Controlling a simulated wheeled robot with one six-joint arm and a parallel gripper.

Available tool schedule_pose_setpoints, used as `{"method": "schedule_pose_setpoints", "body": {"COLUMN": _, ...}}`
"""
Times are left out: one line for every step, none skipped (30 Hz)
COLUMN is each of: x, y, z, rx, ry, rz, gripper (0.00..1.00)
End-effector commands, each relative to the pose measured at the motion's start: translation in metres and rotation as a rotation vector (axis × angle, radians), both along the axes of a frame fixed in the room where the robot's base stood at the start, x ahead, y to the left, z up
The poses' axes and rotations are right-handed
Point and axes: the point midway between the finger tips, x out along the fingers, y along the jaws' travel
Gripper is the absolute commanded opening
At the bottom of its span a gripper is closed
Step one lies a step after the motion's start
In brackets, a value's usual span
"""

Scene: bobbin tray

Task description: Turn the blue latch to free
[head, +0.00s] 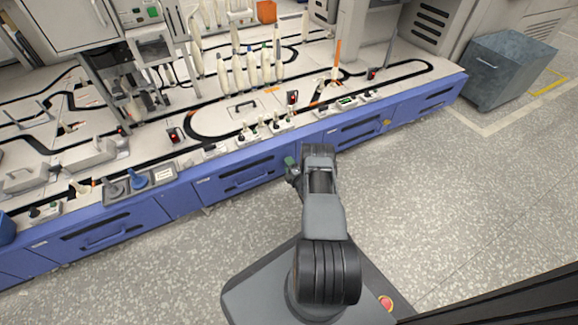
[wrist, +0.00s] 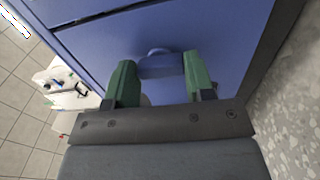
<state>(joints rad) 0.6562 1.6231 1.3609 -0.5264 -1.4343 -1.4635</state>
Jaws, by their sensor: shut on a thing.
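The blue latch (wrist: 160,63) shows in the wrist view as a rounded blue piece on a blue panel of nearly the same colour. My gripper (wrist: 159,76) has its two green fingers on either side of it, shut on it. Its lower part is partly hidden behind the gripper, and its turn angle is hard to read. In the head view my gripper (head: 291,166) is at the blue front of the bench, below the worktop edge, and the latch is hidden there.
The bench (head: 170,202) has blue drawers with handles along its front. Several pale bobbins (head: 252,72) stand on the worktop. A blue knob-like piece (head: 137,179) sits farther left on the worktop. A grey bin (head: 505,70) stands at right. The floor around me is clear.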

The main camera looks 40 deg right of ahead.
Motion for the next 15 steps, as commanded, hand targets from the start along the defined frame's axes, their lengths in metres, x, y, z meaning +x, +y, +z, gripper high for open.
{"method": "schedule_pose_setpoints", "body": {"x": -0.0006, "y": -0.0013, "z": -0.0001, "rx": -0.011, "ry": 0.002, "rz": -0.004, "gripper": 0.25}}
{"method": "schedule_pose_setpoints", "body": {"x": -0.0006, "y": -0.0013, "z": -0.0001, "rx": -0.018, "ry": 0.003, "rz": -0.004, "gripper": 0.25}}
{"method": "schedule_pose_setpoints", "body": {"x": -0.0006, "y": -0.0014, "z": -0.0001, "rx": -0.025, "ry": 0.003, "rz": -0.004, "gripper": 0.25}}
{"method": "schedule_pose_setpoints", "body": {"x": -0.0006, "y": -0.0014, "z": 0.0000, "rx": -0.030, "ry": 0.004, "rz": -0.004, "gripper": 0.25}}
{"method": "schedule_pose_setpoints", "body": {"x": -0.0006, "y": -0.0014, "z": -0.0001, "rx": -0.033, "ry": 0.005, "rz": -0.004, "gripper": 0.25}}
{"method": "schedule_pose_setpoints", "body": {"x": -0.0006, "y": -0.0014, "z": 0.0000, "rx": -0.037, "ry": 0.005, "rz": -0.004, "gripper": 0.25}}
{"method": "schedule_pose_setpoints", "body": {"x": -0.0006, "y": -0.0014, "z": -0.0001, "rx": -0.040, "ry": 0.006, "rz": -0.005, "gripper": 0.25}}
{"method": "schedule_pose_setpoints", "body": {"x": -0.0006, "y": -0.0014, "z": -0.0001, "rx": -0.042, "ry": 0.006, "rz": -0.005, "gripper": 0.25}}
{"method": "schedule_pose_setpoints", "body": {"x": -0.0006, "y": -0.0014, "z": -0.0001, "rx": -0.043, "ry": 0.006, "rz": -0.005, "gripper": 0.25}}
{"method": "schedule_pose_setpoints", "body": {"x": -0.0006, "y": -0.0014, "z": -0.0001, "rx": -0.044, "ry": 0.006, "rz": -0.005, "gripper": 0.25}}
{"method": "schedule_pose_setpoints", "body": {"x": -0.0006, "y": -0.0014, "z": -0.0001, "rx": -0.045, "ry": 0.006, "rz": -0.005, "gripper": 0.25}}
{"method": "schedule_pose_setpoints", "body": {"x": -0.0006, "y": -0.0014, "z": -0.0001, "rx": -0.045, "ry": 0.006, "rz": -0.005, "gripper": 0.25}}
{"method": "schedule_pose_setpoints", "body": {"x": -0.0006, "y": -0.0014, "z": -0.0001, "rx": -0.045, "ry": 0.006, "rz": -0.005, "gripper": 0.25}}
{"method": "schedule_pose_setpoints", "body": {"x": -0.0006, "y": -0.0014, "z": -0.0001, "rx": -0.045, "ry": 0.006, "rz": -0.005, "gripper": 0.25}}
{"method": "schedule_pose_setpoints", "body": {"x": -0.0006, "y": -0.0014, "z": -0.0001, "rx": -0.045, "ry": 0.006, "rz": -0.005, "gripper": 0.25}}
